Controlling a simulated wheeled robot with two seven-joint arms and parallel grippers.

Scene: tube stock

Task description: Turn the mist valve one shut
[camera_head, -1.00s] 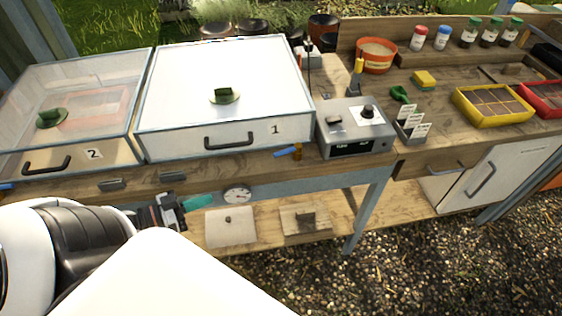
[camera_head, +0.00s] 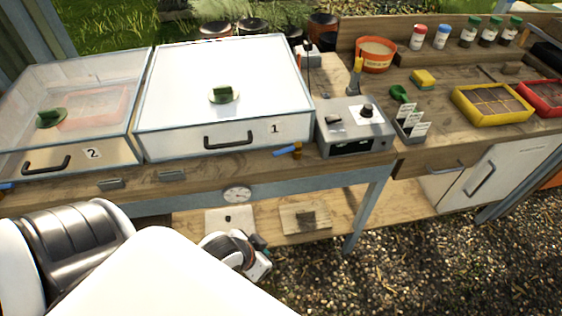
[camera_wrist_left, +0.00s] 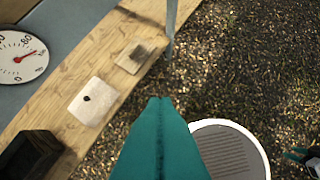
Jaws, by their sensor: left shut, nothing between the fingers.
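The mist valve by case 1, with a blue lever (camera_head: 284,153) and a brass body (camera_head: 298,150), sits at the bench's front edge below the case's right corner. Its lever points left along the edge. My left gripper (camera_head: 262,244) is low in front of the bench, below and apart from the valve, and partly hidden by my arm. In the left wrist view its teal fingers (camera_wrist_left: 160,102) are together and empty, above the gravel and lower shelf. The valve is outside that view. A small teal and dark part at that view's lower right may be my right gripper.
Case 1 (camera_head: 180,145) and case 2 (camera_head: 128,155) stand on the bench. A grey control box (camera_head: 325,143) is right of the valve. A round gauge (camera_head: 237,195) is on the front rail, also in the left wrist view (camera_wrist_left: 18,58). A bench leg (camera_head: 366,215) stands right.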

